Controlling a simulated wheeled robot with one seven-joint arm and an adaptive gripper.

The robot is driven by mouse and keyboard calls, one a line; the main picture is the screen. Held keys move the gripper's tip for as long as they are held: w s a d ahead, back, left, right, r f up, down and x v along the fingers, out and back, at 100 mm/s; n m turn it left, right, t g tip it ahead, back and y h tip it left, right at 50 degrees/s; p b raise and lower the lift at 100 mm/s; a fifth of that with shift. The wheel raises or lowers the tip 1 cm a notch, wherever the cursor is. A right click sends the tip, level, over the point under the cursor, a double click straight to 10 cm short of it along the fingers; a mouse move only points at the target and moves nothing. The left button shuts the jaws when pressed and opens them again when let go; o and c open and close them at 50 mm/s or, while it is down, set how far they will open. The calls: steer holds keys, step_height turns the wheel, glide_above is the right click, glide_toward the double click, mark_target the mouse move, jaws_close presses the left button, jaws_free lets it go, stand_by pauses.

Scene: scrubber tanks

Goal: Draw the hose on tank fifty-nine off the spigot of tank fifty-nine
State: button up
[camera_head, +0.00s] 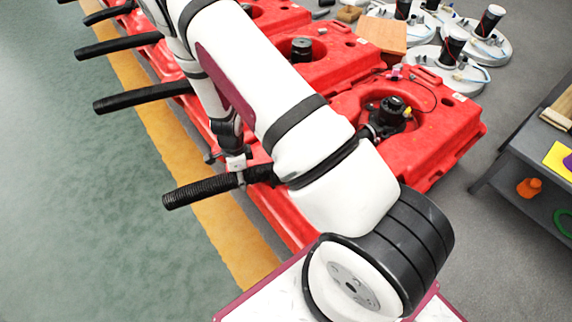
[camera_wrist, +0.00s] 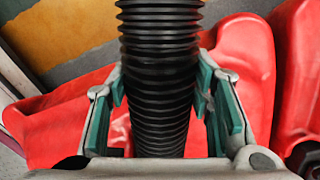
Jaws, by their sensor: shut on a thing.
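The hose (camera_head: 200,190) is a black ribbed tube that sticks out to the left from the side of the nearest red tank (camera_head: 440,125). My gripper (camera_head: 237,170) is around the hose from above, near the tank side. In the wrist view my gripper (camera_wrist: 160,85) has its green-padded fingers on both sides of the hose (camera_wrist: 158,45), shut on it. The spigot and the hose's tank end are hidden behind my arm and gripper, so I cannot tell whether the hose is still on the spigot. No tank number is readable.
More red tanks (camera_head: 330,65) stand in a row behind, each with a black hose (camera_head: 145,97) pointing left over a yellow floor stripe (camera_head: 160,120). Round white bases (camera_head: 460,70) stand at the back right. A grey bench (camera_head: 520,155) is at the right. The green floor at left is clear.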

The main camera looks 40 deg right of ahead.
steer(key=shift+a+p, duration=0.35)
steer(key=shift+a, duration=0.65)
steer(key=o, duration=2)
steer(key=shift+d, duration=0.1)
steer(key=shift+o, duration=0.2)
steer(key=shift+r, duration=0.2)
steer(key=shift+r+p, duration=3.05)
steer(key=shift+r, duration=0.3)
step_height(320, 180, up, 7)
steer(key=p, duration=0.6)
